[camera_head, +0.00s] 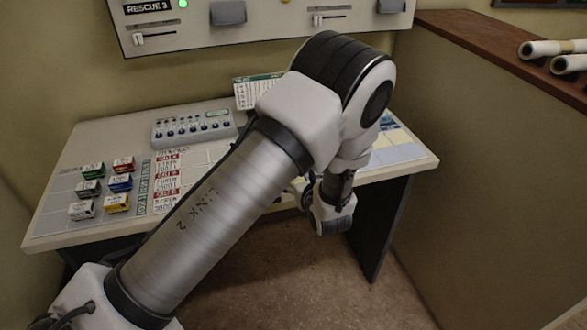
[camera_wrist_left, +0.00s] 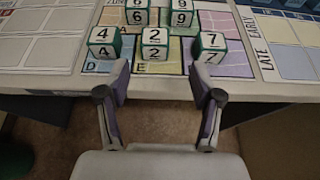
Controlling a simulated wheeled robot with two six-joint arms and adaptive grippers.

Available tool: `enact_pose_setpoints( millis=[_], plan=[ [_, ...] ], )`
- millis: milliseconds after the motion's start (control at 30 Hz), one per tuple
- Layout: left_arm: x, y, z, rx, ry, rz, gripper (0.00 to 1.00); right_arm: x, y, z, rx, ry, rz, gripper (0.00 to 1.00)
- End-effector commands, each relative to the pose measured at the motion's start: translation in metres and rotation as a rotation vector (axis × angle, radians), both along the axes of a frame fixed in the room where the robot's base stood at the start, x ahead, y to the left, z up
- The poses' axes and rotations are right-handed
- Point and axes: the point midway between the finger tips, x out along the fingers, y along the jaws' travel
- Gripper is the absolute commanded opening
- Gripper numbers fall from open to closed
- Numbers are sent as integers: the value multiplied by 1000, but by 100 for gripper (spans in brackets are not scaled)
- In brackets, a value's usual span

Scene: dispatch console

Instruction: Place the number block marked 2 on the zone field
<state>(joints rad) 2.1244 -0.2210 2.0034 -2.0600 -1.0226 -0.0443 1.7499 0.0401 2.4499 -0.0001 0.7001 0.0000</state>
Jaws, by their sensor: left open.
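The number block marked 2 (camera_wrist_left: 154,43) stands in the front row of blocks near the desk's front edge in the left wrist view, between a block marked 4 (camera_wrist_left: 103,43) and a block marked 7 (camera_wrist_left: 208,47). My left gripper (camera_wrist_left: 160,78) is open and empty, its fingers pointing at the desk edge, with block 2 ahead between their lines and not touched. In the head view my left arm hides the number blocks. I cannot tell which printed field is the zone field; no such label is readable. My right gripper is not in view.
Behind block 2 stand more blocks, including a 6 (camera_wrist_left: 138,12) and a 9 (camera_wrist_left: 181,17). A LATE/EARLY grid (camera_wrist_left: 291,45) lies at right. Coloured boxes (camera_head: 121,183) and a switch box (camera_head: 194,127) are on the desk's left. A brown-topped partition (camera_head: 500,54) stands right.

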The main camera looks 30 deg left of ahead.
Motion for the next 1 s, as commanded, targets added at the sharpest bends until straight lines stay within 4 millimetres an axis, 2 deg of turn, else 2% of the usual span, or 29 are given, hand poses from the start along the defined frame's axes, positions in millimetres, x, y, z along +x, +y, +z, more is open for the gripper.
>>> enact_pose_setpoints(
  millis=[33,100,300,367,467,567,633,667,700,733,800,867,900,1000],
  plan=[
    [-7,-9,10,5,2,-4,66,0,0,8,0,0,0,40],
    [-15,-19,15,5,1,-4,66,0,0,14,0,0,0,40],
    [-26,-30,17,1,0,1,66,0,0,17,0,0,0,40],
    [-28,-29,15,-4,4,9,66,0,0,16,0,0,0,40],
    [-51,-19,-6,-60,60,97,66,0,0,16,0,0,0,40],
    [-115,-4,-53,-212,185,324,66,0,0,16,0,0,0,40],
    [-183,-7,-93,-382,286,574,66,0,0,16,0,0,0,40],
    [-215,-15,-109,-470,322,702,66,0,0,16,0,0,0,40],
    [-257,-32,-129,-600,351,895,66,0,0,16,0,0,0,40],
    [-285,-48,-141,-701,353,1043,66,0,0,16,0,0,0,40],
    [-324,-87,-161,-922,281,1372,66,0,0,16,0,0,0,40],
    [-337,-110,-173,-1079,135,1616,66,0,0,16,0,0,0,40],
    [-337,-116,-180,-1159,6,1745,66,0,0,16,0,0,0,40],
    [-331,-106,-191,-1270,-333,1935,66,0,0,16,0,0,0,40]
  ],
)
